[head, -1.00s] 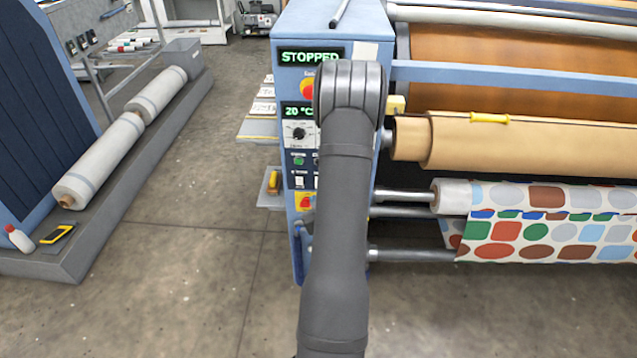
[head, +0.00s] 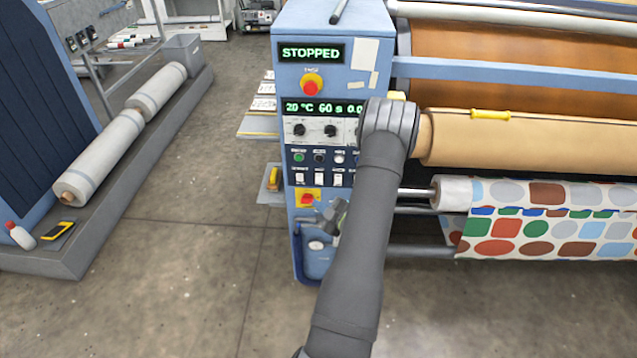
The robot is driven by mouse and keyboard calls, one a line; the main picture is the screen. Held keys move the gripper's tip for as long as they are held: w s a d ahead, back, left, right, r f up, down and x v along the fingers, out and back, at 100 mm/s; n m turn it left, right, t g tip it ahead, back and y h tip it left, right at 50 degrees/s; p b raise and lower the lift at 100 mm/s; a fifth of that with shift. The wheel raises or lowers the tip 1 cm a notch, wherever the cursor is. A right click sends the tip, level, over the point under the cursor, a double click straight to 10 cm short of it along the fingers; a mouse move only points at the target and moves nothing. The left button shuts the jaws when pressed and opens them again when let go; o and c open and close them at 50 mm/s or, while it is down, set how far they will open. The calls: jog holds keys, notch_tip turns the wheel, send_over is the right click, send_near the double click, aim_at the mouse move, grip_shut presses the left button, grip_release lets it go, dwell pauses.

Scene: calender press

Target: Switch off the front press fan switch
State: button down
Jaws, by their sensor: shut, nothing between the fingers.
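The blue press control panel (head: 290,140) faces me. Below its buttons is a row of white rocker switches: a left one (head: 300,178), a middle one (head: 320,179) and a right one (head: 338,180). Their labels are too small to read, so I cannot tell which is the fan switch or how each is set. My arm may hide more of the row. My gripper (head: 301,223) is partly seen left of my forearm, low in front of the panel and below the switches. It is shut and empty, apart from the switches.
A display (head: 311,54) reads STOPPED above a red emergency button (head: 311,86). Knobs (head: 299,130) and buttons (head: 299,157) sit above the switches. A red rotary switch (head: 307,198) is close above my gripper. Rollers with patterned fabric (head: 540,225) stand to the right.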

jog(key=shift+w+f, duration=0.2)
jog(key=shift+w, duration=1.25)
jog(key=shift+w+f, duration=0.2)
jog(key=shift+w, duration=1.25)
jog(key=shift+w+f, duration=0.2)
jog(key=shift+w, duration=1.25)
jog(key=shift+w, duration=0.4)
jog(key=shift+w+f, duration=0.1)
jog(key=shift+w, duration=0.2)
jog(key=shift+s, duration=0.1)
jog(key=shift+s, duration=0.65)
jog(key=shift+s+r, duration=0.25)
jog(key=shift+s, duration=1)
jog(key=shift+s+r, duration=0.2)
jog(key=shift+s, duration=1)
